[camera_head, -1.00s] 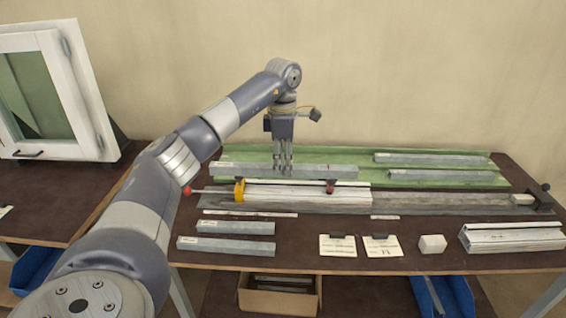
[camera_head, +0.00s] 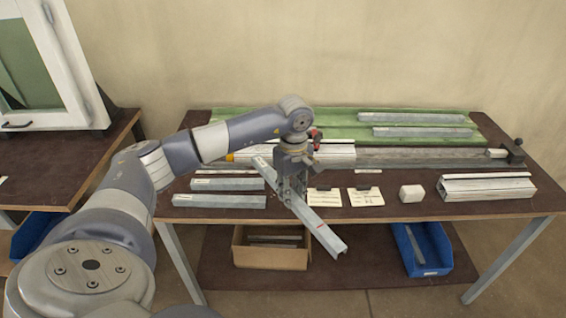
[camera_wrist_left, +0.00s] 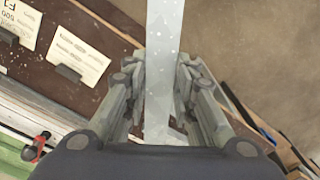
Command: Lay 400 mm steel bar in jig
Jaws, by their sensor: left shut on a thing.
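In the left wrist view the bar (camera_wrist_left: 163,45) runs between the two fingers. The jig is a long grey rail (camera_head: 400,158) with a pale profile (camera_head: 330,155) on its left part and a dark end stop (camera_head: 513,150) at the right. My arm and the bar hide part of the jig's left end. My right gripper is not in view.
Two bars (camera_head: 415,118) lie on the green surface (camera_head: 345,118) at the back. Two more bars (camera_head: 220,201) lie at front left. Cards (camera_head: 366,196), a white block (camera_head: 411,193) and a pale profile piece (camera_head: 487,187) stand along the front. A cardboard box (camera_head: 270,250) and blue bin (camera_head: 420,250) are below.

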